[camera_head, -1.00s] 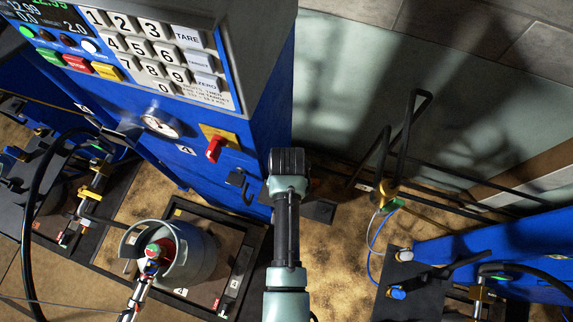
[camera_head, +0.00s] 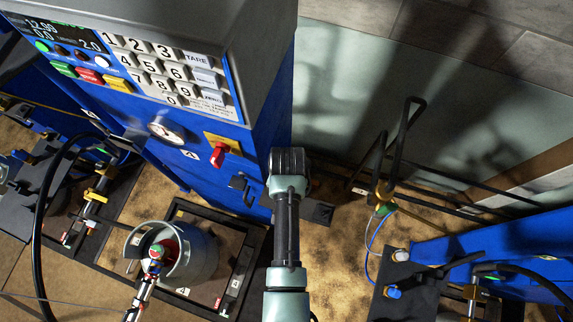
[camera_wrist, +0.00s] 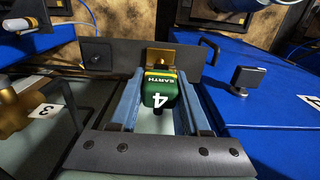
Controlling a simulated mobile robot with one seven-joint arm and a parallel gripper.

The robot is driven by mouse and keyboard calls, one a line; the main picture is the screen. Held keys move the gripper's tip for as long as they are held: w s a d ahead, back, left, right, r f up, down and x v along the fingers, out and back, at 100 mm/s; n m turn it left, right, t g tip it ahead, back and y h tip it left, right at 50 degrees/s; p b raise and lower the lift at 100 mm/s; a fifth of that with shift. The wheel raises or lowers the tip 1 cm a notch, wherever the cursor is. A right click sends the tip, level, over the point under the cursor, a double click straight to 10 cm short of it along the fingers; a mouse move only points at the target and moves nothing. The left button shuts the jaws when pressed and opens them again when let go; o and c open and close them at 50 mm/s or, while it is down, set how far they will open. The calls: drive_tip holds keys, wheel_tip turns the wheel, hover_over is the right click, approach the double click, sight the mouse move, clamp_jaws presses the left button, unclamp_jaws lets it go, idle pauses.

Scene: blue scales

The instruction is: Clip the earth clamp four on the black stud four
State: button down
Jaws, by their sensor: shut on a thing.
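In the wrist view my gripper (camera_wrist: 156,97) is shut on the green earth clamp (camera_wrist: 158,90), marked EARTH and 4, between its two blue-grey fingers. The clamp's brass end (camera_wrist: 163,59) points away from the camera. A black, square-headed stud (camera_wrist: 249,77) stands on the blue panel to the right, apart from the clamp; no number on it is readable. My gripper and the held clamp are hidden there by my arm.
A grey cylinder (camera_head: 199,260) stands lower left. A black tube frame (camera_head: 397,140) and a blue unit (camera_head: 450,247) are to the right.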

drive_tip(key=shift+r+p, duration=1.15)
drive_tip(key=shift+r, duration=0.15)
drive_tip(key=b, duration=0.1)
hover_over(323, 213)
drive_tip(key=shift+r, duration=0.45)
drive_tip(key=shift+f, duration=0.15)
wheel_tip(323, 213, down, 6)
drive_tip(key=b, duration=0.6)
drive_tip(key=shift+r, duration=0.2)
drive_tip(key=shift+r+p, duration=0.1)
drive_tip(key=shift+p, duration=0.6)
idle(1.1)
drive_tip(key=shift+f+b, duration=0.45)
drive_tip(key=shift+f, duration=0.2)
idle(0.3)
drive_tip(key=shift+c, duration=1.5)
unclamp_jaws()
